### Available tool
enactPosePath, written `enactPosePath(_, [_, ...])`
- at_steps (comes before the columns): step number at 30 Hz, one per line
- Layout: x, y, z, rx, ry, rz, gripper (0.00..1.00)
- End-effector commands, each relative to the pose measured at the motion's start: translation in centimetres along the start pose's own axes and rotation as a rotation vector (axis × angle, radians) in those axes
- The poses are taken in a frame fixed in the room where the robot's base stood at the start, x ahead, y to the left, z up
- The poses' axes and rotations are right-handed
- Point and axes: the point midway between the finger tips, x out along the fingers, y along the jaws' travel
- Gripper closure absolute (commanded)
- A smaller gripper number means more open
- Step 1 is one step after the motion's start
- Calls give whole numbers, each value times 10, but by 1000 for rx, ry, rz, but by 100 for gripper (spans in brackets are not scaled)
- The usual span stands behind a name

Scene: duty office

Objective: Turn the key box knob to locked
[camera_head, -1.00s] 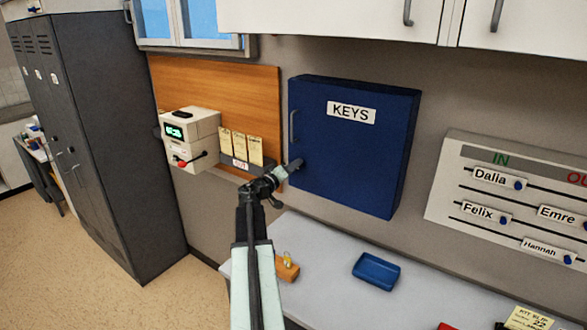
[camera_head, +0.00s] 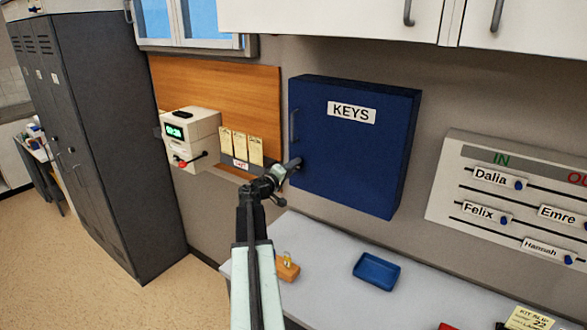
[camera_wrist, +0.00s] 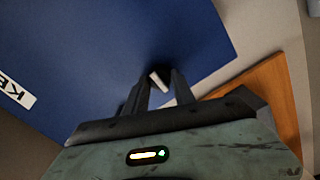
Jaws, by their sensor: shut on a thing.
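The key box (camera_head: 355,150) is a dark blue wall cabinet with a white KEYS label (camera_head: 351,112) and a grey handle on its left edge. Its door looks closed. In the wrist view the knob (camera_wrist: 160,73) is dark and round with a pale bar on its face, near the box's edge. My gripper (camera_wrist: 159,84) has one finger on each side of the knob and is shut on it. In the head view my gripper (camera_head: 294,165) reaches the lower left of the box front and hides the knob. The pale bar looks tilted; I cannot read any lock marking.
Left of the box is a wooden board (camera_head: 235,85) with pinned yellow slips and a white device (camera_head: 190,138). Below is a counter with a blue tray (camera_head: 376,270) and a small orange-brown block (camera_head: 287,269). White cupboards (camera_head: 330,18) hang above.

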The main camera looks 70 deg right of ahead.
Motion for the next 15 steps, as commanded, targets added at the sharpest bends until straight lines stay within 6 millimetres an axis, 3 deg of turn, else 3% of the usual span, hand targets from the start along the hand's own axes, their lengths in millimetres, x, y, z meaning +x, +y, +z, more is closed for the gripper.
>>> enactPosePath(1, [0, 0, -1, -1, 2, -1, 66])
enactPosePath(3, [0, 0, -1, -1, 2, 0, 47])
enactPosePath(15, [-5, 0, 0, 0, 1, 0, 47])
